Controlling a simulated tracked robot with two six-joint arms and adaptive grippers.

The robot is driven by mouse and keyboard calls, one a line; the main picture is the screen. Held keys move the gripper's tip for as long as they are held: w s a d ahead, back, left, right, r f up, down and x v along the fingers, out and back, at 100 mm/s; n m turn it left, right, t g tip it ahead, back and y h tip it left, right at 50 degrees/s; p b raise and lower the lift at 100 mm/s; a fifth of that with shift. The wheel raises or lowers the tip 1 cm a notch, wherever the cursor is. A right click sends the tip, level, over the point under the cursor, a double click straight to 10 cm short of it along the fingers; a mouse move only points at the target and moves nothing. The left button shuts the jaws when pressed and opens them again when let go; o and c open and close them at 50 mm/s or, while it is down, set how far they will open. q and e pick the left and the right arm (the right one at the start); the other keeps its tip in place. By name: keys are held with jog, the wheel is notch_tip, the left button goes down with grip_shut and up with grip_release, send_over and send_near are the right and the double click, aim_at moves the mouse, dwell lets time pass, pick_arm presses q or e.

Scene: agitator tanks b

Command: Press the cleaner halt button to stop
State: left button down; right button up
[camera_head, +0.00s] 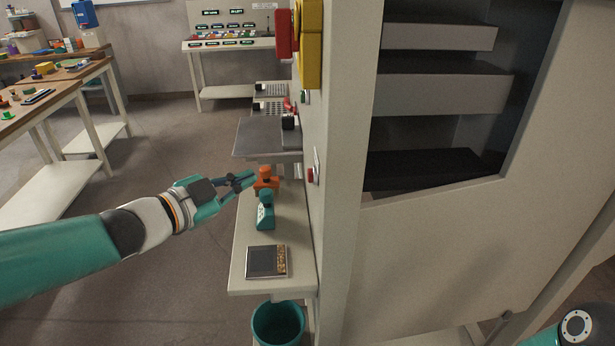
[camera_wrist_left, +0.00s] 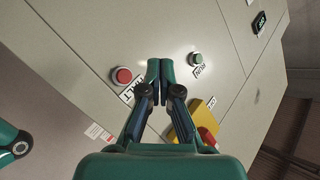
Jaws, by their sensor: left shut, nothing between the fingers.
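The halt button (camera_wrist_left: 122,75) is a round red button with a pale collar on a light grey panel, beside a label ending in "ALT". In the head view a red button (camera_head: 310,175) stands out from the side of the grey cabinet, seen edge-on. My left gripper (camera_head: 252,178) is shut and empty, left of that red button and apart from it. In the left wrist view its closed fingers (camera_wrist_left: 160,66) appear between the red button and a green button (camera_wrist_left: 195,58) labelled RUN. My right gripper is out of view.
A yellow box with a red knob (camera_head: 311,45) sticks out higher on the cabinet. Below the left gripper, a shelf (camera_head: 240,262) holds an orange item (camera_head: 265,178), a teal tool (camera_head: 265,210) and a small tray (camera_head: 250,262). A teal bin (camera_head: 279,325) stands below.

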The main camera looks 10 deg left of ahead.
aim_at(311, 175)
pick_arm(q)
jog(key=w+d+b, duration=0.2)
jog(key=d+b, duration=0.2)
jog(key=d, duration=0.3)
jog(key=shift+d, duration=0.35)
jog(key=shift+d, duration=0.1)
dwell(1.1)
jog(key=shift+w+d+b, duration=0.1)
jog(key=shift+d+b, duration=0.15)
jog(key=shift+b, duration=0.05)
jog(key=shift+w+d+b, duration=0.15)
jog(key=shift+d+b, duration=0.15)
jog(key=shift+d, duration=0.2)
dwell(0.7)
jog(key=shift+a+r, duration=0.1)
jog(key=shift+a, duration=0.05)
jog(key=shift+s+a+p, duration=0.25)
jog(key=shift+a+p, duration=0.45)
